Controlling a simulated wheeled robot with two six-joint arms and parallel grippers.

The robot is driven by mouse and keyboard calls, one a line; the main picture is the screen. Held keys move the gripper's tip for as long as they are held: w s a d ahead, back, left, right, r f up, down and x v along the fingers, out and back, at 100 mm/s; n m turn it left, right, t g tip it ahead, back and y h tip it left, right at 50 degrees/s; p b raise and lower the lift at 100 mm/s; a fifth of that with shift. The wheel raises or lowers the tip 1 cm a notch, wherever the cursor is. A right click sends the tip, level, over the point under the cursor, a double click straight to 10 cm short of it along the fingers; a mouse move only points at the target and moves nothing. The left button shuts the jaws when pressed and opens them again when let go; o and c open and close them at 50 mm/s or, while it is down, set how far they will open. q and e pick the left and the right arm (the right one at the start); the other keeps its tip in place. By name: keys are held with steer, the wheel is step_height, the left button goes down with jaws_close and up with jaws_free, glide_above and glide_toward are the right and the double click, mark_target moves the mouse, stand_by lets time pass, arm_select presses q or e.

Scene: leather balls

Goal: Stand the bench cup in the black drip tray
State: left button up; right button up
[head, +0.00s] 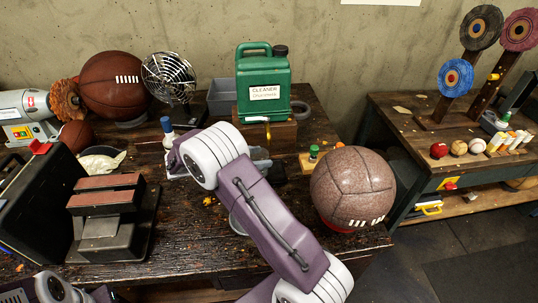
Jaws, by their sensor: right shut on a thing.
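My right arm reaches in from the bottom and crosses the middle of the workbench in the head view. Its gripper (262,162) is mostly hidden behind the arm; dark grey parts show just right of the white joint. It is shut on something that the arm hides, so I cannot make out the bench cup. A greyish rounded edge (237,223) shows left of the arm, low on the bench; I cannot tell what it belongs to. I cannot clearly pick out the black drip tray. My left arm shows only in the bottom left corner, its gripper out of view.
A pale brown ball (352,187) stands on a red ring at the bench's right. A green cleaner can (262,85), fan (170,78), basketball (117,84) and grey bin (222,97) stand at the back. A black press-like block (108,225) fills the left front. Bare bench shows front centre.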

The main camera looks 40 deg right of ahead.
mark_target(266, 155)
steer(key=d, duration=0.4)
steer(key=shift+s+p, duration=0.25)
steer(key=shift+p, duration=0.15)
steer(key=shift+f, duration=0.55)
steer(key=shift+a+f+b, duration=0.1)
steer(key=shift+f+b, duration=0.1)
steer(key=shift+b, duration=0.1)
steer(key=o, duration=1.4)
